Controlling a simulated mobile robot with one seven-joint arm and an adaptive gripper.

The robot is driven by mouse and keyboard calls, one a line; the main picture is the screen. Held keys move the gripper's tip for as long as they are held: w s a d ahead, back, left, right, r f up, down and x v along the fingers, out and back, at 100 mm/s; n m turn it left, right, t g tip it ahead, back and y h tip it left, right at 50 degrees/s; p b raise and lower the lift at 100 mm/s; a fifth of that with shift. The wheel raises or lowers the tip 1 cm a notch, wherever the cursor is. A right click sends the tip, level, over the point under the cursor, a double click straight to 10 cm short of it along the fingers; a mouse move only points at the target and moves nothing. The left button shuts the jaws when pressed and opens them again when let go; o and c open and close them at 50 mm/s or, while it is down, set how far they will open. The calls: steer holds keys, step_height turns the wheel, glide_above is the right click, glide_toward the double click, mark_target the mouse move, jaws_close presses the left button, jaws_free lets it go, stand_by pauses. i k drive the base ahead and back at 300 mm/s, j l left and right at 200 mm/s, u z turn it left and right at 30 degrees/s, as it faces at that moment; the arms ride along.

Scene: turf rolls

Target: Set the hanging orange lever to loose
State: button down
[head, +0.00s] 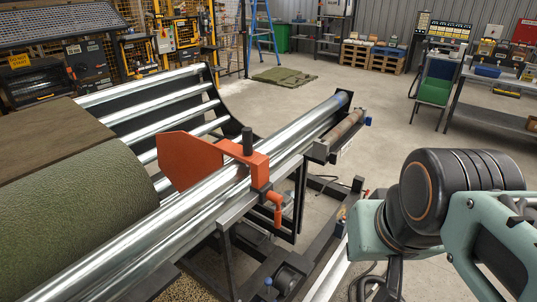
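The orange lever (275,208) hangs down from an orange clamp block (260,170) on the near side of a shiny steel roller rail. The clamp carries a large flat orange plate (188,160) that reaches left over the rollers, and a dark upright knob (247,141) on top. Any markings for the lever's settings are too small to tell. My arm shows at the right, apart from the lever. My gripper is outside the picture.
A green turf roll (80,205) lies at the left, near the orange plate. Steel rollers (150,105) and a dark machine frame (232,265) surround the clamp. A rusty cylinder (346,129) sits right of the rail. Floor (400,135) is open behind; a workbench (490,100) stands far right.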

mark_target(271, 196)
steer(key=i+l+u, duration=0.5)
steer(key=l+u, duration=0.2)
steer(key=k+j+u, duration=0.1)
steer(key=k, duration=0.5)
steer(key=i+l+z, duration=0.1)
steer(key=i, duration=0.55)
